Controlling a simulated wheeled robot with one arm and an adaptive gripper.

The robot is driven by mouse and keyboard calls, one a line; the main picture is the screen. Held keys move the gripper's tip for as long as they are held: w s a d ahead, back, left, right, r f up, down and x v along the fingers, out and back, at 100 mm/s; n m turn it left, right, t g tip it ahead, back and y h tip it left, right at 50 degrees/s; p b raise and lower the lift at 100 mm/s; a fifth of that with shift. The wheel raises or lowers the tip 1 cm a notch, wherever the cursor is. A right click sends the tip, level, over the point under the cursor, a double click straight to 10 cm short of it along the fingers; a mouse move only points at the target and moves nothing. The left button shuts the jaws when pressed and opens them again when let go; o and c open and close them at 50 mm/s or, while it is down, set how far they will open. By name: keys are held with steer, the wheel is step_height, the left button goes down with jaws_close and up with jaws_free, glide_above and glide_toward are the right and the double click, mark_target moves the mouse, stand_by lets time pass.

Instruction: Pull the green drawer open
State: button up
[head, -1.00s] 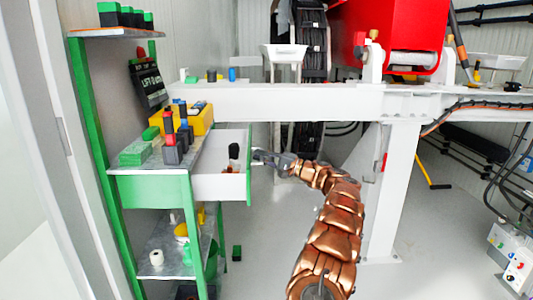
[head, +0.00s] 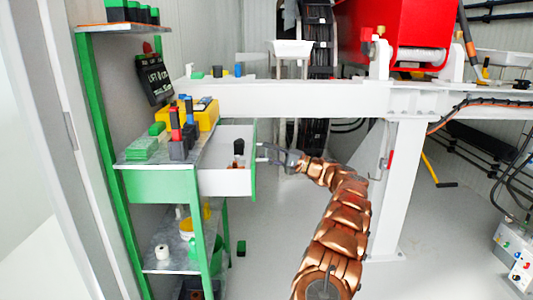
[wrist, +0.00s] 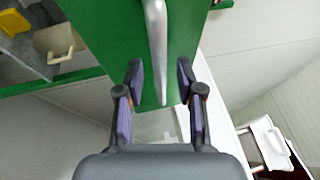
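The green drawer (head: 254,160) stands pulled out from the green shelf unit, showing its white side and a dark object inside. My gripper (head: 262,152) is just right of the drawer's green front. In the wrist view, the green front (wrist: 100,35) fills the upper middle, with a silver bar handle (wrist: 156,40) on it. My gripper (wrist: 161,80) has its two fingers apart, one on each side of the handle's lower end. Gaps show between the handle and both fingers, so the gripper holds nothing.
The shelf unit's top (head: 140,160) carries green blocks, a yellow case (head: 203,115) and red and black items. A white beam (head: 300,98) runs behind, with a white post (head: 400,190) to the right.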

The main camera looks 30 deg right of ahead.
steer(key=v, duration=1.1)
steer(key=shift+s, duration=0.2)
steer(key=shift+d, duration=0.15)
